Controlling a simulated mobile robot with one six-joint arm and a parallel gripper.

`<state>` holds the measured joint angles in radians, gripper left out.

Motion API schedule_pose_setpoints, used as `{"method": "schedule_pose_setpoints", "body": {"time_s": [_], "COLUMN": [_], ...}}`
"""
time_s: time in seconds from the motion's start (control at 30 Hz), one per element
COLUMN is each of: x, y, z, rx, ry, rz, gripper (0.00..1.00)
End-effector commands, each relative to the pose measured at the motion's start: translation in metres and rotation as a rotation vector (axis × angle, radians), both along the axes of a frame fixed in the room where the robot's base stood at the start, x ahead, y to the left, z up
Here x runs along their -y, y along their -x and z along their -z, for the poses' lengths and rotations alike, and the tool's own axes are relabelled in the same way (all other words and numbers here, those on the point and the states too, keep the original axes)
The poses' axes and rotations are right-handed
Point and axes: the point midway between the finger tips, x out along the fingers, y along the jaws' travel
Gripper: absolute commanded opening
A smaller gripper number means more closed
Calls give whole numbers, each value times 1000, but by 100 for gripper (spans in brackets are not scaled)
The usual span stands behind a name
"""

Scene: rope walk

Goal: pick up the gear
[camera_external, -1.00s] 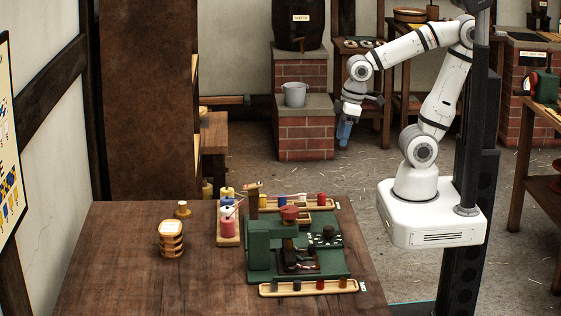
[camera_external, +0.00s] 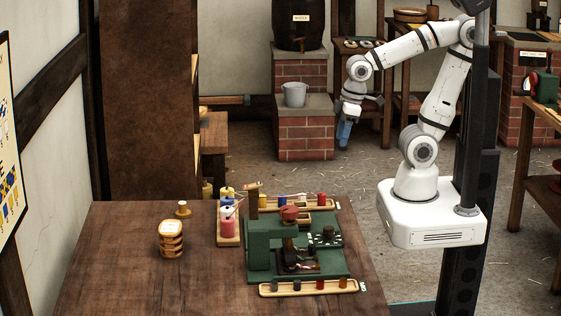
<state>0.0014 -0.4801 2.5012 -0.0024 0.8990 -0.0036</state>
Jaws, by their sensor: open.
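My gripper (camera_external: 344,131) hangs at the end of the white arm, pointing down, with bluish fingers. It is open, with nothing seen between its fingers, and is well above and behind the wooden table (camera_external: 130,255). A green machine (camera_external: 262,240) with a red knob-like part (camera_external: 289,212) stands on the table's right side. No part is clear enough to be named the gear. Small dark round parts (camera_external: 327,236) sit on the machine's right side, too small to identify.
A front tray (camera_external: 310,290) and a back tray (camera_external: 295,205) hold small coloured pieces. Coloured spools (camera_external: 227,226) stand left of the machine. The table's left front is clear. A bucket (camera_external: 294,94) sits on bricks behind.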

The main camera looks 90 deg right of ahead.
Motion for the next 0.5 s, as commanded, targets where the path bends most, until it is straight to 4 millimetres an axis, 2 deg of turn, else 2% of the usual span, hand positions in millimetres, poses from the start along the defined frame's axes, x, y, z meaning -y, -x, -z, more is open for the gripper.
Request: {"method": "schedule_pose_setpoints", "body": {"time_s": [0.23, 0.33, 0.43, 0.5], "x": [0, 0, -1, -2], "y": [0, -8, -31, -58], "z": [0, -3, -9, -15], "rx": [0, 1, 8, 16], "ry": [0, 0, 1, 1], "rz": [0, 0, 0, -1], "gripper": [48, 48, 48, 48]}}
